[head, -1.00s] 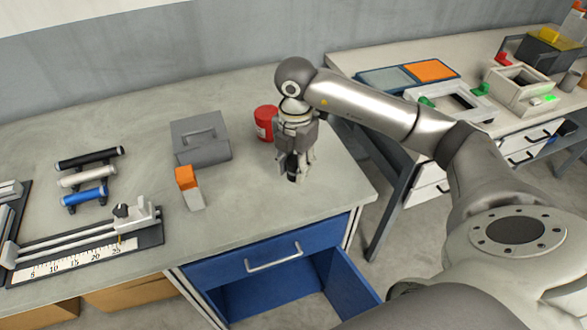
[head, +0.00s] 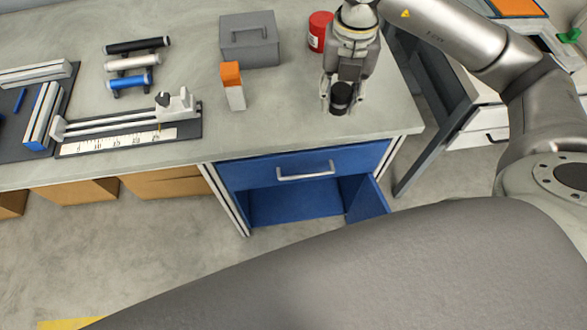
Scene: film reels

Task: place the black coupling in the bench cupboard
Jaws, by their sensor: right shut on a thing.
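The black coupling (head: 341,94) is a short black cylinder between the fingers of my right gripper (head: 341,104). The gripper is shut on it and points down near the right front of the grey bench (head: 285,118). I cannot tell whether the coupling touches the bench top. The bench cupboard (head: 295,203) is the blue compartment under a blue drawer, below and in front of the gripper. Its door (head: 368,198) stands open on the right side. The cupboard's depth is partly hidden by the drawer front. My left gripper is out of view.
A red can (head: 320,31) and a grey box (head: 249,40) stand behind the gripper. An orange-and-white block (head: 233,86) stands to its left. The closed blue drawer (head: 303,167) with its handle sits above the cupboard opening. My own grey body covers the lower right.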

